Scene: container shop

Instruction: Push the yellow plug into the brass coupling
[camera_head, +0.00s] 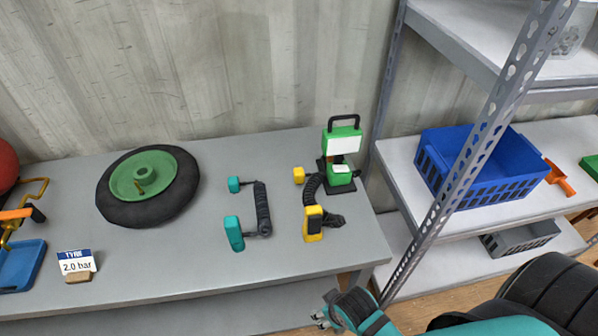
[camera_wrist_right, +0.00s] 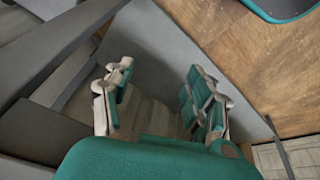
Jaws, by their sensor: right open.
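A small yellow plug-like block (camera_head: 299,175) is at the back end of a dark coiled hose on the grey bench, with a larger yellow piece (camera_head: 313,222) at its front end. I cannot tell which is the plug. A brass-coloured pipe (camera_head: 34,190) with an orange handle is at the bench's far left, cut by the picture edge; a coupling on it cannot be made out. My right gripper (camera_head: 322,315) is in front of the bench's front right edge, apart from these things. In the right wrist view the right gripper (camera_wrist_right: 160,85) is open and empty. My left gripper is not in view.
A green device (camera_head: 343,141) stands behind. A wheel (camera_head: 115,210), a pressure sign (camera_head: 77,263) and a blue tray (camera_head: 22,268) are further left. A metal shelf upright (camera_head: 462,160) rises at right, before a blue crate (camera_head: 500,180).

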